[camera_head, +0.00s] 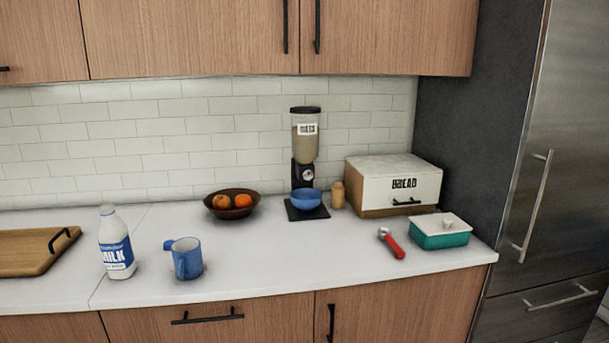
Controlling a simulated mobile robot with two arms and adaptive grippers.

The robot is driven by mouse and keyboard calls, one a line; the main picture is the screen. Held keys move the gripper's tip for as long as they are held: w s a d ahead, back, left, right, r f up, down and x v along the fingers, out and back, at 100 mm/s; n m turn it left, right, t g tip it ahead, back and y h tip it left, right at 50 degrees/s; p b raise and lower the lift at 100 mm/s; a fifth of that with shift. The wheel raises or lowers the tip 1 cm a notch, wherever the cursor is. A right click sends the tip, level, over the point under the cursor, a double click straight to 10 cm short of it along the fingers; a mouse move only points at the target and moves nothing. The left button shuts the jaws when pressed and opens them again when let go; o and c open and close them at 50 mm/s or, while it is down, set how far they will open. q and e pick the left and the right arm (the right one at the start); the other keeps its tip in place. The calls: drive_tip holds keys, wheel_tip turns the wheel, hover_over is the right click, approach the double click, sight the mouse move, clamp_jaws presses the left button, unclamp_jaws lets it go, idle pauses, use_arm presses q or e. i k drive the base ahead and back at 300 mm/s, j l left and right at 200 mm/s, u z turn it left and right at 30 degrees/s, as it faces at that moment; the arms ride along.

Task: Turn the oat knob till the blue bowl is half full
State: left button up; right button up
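The oat dispenser (305,140) stands against the tiled wall, a clear hopper with a black lid, a label and tan oats inside. Its round silver knob (307,172) is on the front of the black lower part. The blue bowl (306,198) sits upright on the dispenser's black base (294,214), below the knob. The bowl's contents cannot be made out at this size. Neither of my grippers is in view.
A fruit bowl (232,213) stands left of the dispenser, a small wooden shaker (338,195) and bread box (393,185) right. Milk bottle (116,250), blue mug (187,262), red-handled tool (392,243) and teal container (440,239) are nearer. The counter (290,265) before the dispenser is clear.

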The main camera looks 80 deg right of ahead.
sight(307, 174)
drive_tip(key=z, duration=2.75)
drive_tip(key=i+j, duration=0.1)
